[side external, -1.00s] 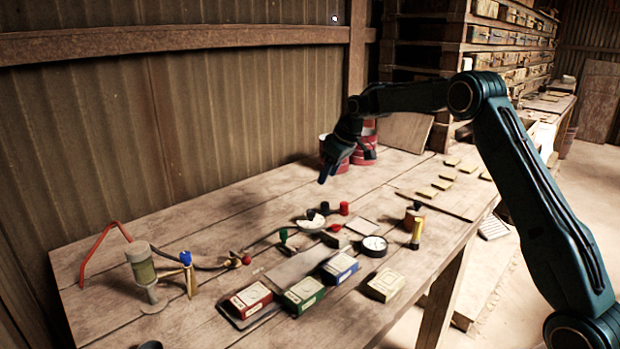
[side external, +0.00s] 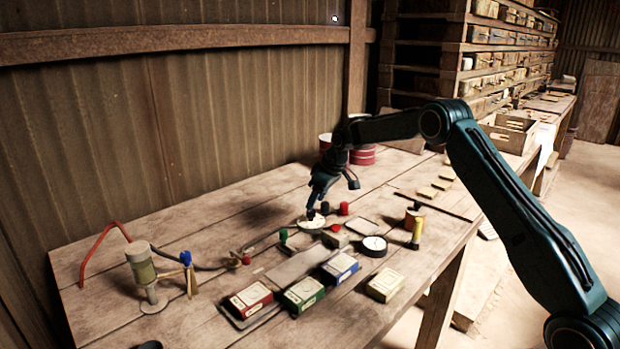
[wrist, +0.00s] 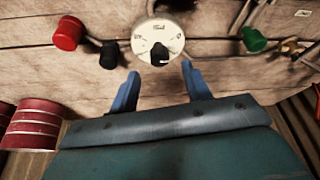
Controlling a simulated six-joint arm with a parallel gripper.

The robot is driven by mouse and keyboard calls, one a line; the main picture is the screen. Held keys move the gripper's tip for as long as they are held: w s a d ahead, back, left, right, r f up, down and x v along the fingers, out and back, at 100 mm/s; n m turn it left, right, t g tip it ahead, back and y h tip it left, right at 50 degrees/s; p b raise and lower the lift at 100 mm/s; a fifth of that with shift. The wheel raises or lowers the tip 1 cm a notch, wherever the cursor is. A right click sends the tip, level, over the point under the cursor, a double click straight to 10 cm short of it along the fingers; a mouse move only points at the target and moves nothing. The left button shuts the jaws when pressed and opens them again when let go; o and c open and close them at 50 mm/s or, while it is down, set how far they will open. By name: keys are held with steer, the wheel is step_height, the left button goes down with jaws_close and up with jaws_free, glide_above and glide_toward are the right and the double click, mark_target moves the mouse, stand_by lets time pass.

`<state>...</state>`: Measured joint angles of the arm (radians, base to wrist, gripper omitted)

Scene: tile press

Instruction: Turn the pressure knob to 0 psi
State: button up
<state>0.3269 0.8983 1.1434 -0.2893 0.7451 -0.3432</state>
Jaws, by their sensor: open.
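The pressure knob (wrist: 159,54) is black and sits on a round white dial plate (wrist: 150,37) with dark markings, at the top middle of the wrist view. A light mark shows on the knob, but its numbers are too small to read. In the side view the white dial (side external: 312,227) lies on the bench, with the knob partly hidden at my fingertips. My gripper (wrist: 160,72) is open and empty. Its two blue fingers point toward the knob, one to each side in the picture. I cannot tell whether they touch it.
Close to the dial are a red knob (wrist: 68,33), a small black knob (wrist: 109,54) and a green knob (wrist: 254,39). Red cans (wrist: 33,124) stand behind. A round gauge (side external: 374,246) and small boxes (side external: 341,267) lie nearer the bench's front.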

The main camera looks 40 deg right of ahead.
mark_target(313, 211)
steer(key=shift+x, duration=2.05)
steer(key=c, duration=1)
